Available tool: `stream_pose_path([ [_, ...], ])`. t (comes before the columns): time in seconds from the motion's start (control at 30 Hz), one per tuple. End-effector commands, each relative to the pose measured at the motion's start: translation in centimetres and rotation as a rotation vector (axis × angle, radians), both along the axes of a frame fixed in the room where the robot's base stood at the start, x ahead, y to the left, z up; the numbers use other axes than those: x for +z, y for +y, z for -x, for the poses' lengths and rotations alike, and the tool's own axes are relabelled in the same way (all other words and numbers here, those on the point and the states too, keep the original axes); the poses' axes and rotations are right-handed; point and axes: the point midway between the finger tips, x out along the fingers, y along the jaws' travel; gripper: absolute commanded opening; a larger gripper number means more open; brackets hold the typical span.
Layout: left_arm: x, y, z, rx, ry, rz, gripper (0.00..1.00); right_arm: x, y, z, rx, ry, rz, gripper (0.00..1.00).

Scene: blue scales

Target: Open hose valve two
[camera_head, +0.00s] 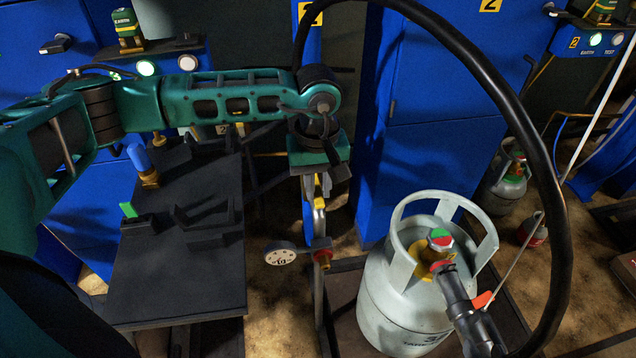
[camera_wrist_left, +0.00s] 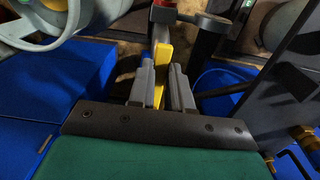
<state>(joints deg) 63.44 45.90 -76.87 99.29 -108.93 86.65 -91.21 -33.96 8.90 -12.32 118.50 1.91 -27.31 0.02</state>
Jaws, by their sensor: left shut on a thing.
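A yellow valve handle (camera_wrist_left: 162,60) stands between the two grey fingers of my left gripper (camera_wrist_left: 160,78) in the left wrist view. The gripper is shut on it. In the head view, my left arm reaches in from the left and my left gripper (camera_head: 322,188) points down at a vertical pipe. The yellow handle (camera_head: 319,204) shows only in part there, below and behind the gripper. My right gripper is not in view.
A grey gas cylinder (camera_head: 400,297) with a green and red valve top stands at the lower right. A thick black hose (camera_head: 530,125) arches over the right side. A dark bench (camera_head: 180,265) is at the left. Blue cabinets (camera_head: 440,80) stand behind.

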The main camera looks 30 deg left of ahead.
Motion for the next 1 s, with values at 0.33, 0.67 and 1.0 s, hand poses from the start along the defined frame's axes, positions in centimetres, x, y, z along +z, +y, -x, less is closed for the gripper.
stream_pose_path([
  [0.33,0.0,0.1,0.0,-0.001,-0.001,-0.002,0.45,0.0,0.0,0.0,-0.001,0.000,-0.001,0.38],
  [0.67,1.0,0.0,-0.1,0.000,-0.002,-0.001,0.45,0.3,0.1,0.0,-0.004,0.001,-0.006,0.38],
  [1.0,8.1,0.1,-0.1,0.000,-0.005,-0.001,0.45,1.5,0.1,0.0,-0.004,0.001,-0.006,0.38],
])
